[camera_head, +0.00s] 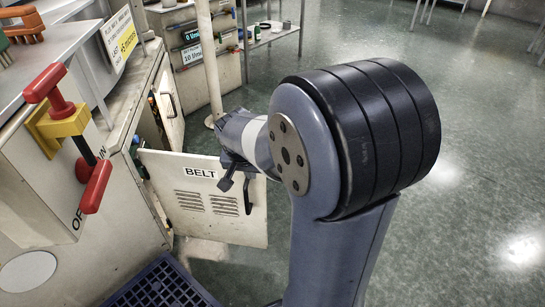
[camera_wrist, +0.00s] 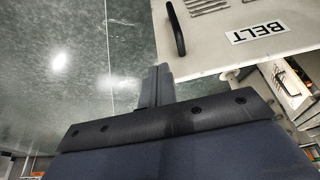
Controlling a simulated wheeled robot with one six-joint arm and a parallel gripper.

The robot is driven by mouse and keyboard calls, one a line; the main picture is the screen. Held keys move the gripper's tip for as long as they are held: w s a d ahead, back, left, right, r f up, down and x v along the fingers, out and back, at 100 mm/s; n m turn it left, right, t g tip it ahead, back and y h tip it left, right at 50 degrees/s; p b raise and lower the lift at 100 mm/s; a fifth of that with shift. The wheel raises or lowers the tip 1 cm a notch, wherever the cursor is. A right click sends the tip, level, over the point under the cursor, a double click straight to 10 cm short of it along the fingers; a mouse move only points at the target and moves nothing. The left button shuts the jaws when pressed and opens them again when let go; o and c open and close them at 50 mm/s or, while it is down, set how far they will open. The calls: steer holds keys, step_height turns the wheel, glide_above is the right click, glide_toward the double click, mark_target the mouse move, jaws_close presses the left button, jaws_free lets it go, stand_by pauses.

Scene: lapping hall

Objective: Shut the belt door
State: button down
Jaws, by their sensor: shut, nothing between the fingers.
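The belt door (camera_head: 180,211) is a cream panel with a BELT label and vent slots. It stands swung open from the machine cabinet (camera_head: 110,245), with part of the dark opening showing at its left. A dark bar handle (camera_head: 247,196) is near its free edge. My gripper (camera_head: 227,184) is at the door's top edge near the handle, its fingers shut and empty. In the wrist view the door (camera_wrist: 225,58) appears upside down, with its handle (camera_wrist: 177,30) beyond my shut fingertips (camera_wrist: 156,72). I cannot tell whether they touch the door.
A red-handled switch (camera_head: 62,120) juts from the cabinet at left. A pale post (camera_head: 210,60) stands behind the door. A blue slatted mat (camera_head: 162,285) lies on the floor below. A shelf stand (camera_head: 272,35) is at the back. The green floor at right is clear.

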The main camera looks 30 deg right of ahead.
mark_target(258, 175)
steer(key=b+x, duration=0.1)
steer(key=x, duration=0.2)
steer(key=w+d+b+x, duration=0.1)
steer(key=x, duration=0.3)
steer(key=r+b+x, duration=0.1)
steer(key=b+x, duration=0.1)
steer(key=x, duration=0.2)
steer(key=shift+w+d+f, duration=0.1)
steer(key=shift+w+d, duration=0.2)
steer(key=shift+w, duration=0.1)
steer(key=shift+w+d, duration=0.35)
steer(key=shift+w, duration=0.15)
